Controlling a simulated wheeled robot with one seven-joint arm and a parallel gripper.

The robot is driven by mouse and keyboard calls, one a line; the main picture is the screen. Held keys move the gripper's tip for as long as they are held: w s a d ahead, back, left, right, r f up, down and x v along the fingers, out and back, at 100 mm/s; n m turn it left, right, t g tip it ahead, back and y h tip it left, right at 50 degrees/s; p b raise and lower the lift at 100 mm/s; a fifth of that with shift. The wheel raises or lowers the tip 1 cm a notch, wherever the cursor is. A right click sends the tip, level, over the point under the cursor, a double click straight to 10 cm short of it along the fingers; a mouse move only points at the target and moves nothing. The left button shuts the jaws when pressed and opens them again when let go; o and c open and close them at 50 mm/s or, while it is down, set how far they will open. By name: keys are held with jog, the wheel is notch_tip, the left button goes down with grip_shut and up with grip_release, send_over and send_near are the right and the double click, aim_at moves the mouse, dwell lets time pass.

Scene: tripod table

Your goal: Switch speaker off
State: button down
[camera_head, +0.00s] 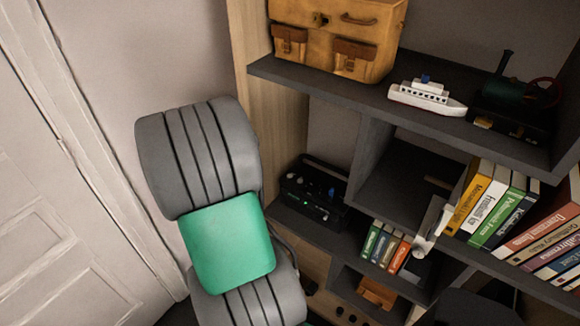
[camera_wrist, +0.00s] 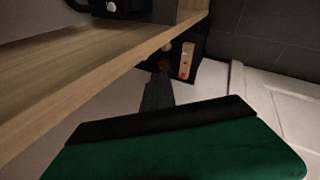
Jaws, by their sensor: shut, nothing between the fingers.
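The speaker (camera_head: 314,193) is a black box with a top handle, several knobs and small green lights. It stands on a dark shelf left of centre in the head view. Part of a black device with a pale knob (camera_wrist: 112,7) shows at the top edge of the wrist view; I cannot tell whether it is the speaker. My gripper (camera_wrist: 157,92) shows as a dark narrow tip in the wrist view, shut and empty. In the head view a pale piece (camera_head: 430,228), likely part of my gripper, is right of the speaker and apart from it.
Books (camera_head: 490,205) fill the shelf at right, and smaller books (camera_head: 385,245) stand below the speaker's level. A toy ship (camera_head: 427,97) and yellow bag (camera_head: 335,35) are above.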

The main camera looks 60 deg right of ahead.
jog(key=s+d+f+n+g+h+p, duration=0.1)
jog(key=s+d+f+g+p, duration=0.15)
jog(key=s+d, duration=0.8)
notch_tip(320, 180, up, 3)
jog(key=n+h, duration=0.2)
jog(key=n, duration=0.4)
send_over(288, 177)
jog(key=shift+s+f+t, duration=0.1)
jog(key=shift+s+t, duration=0.05)
jog(key=shift+t, duration=0.1)
notch_tip(288, 177, down, 9)
jog(key=b, duration=0.6)
jog(key=shift+f, duration=0.3)
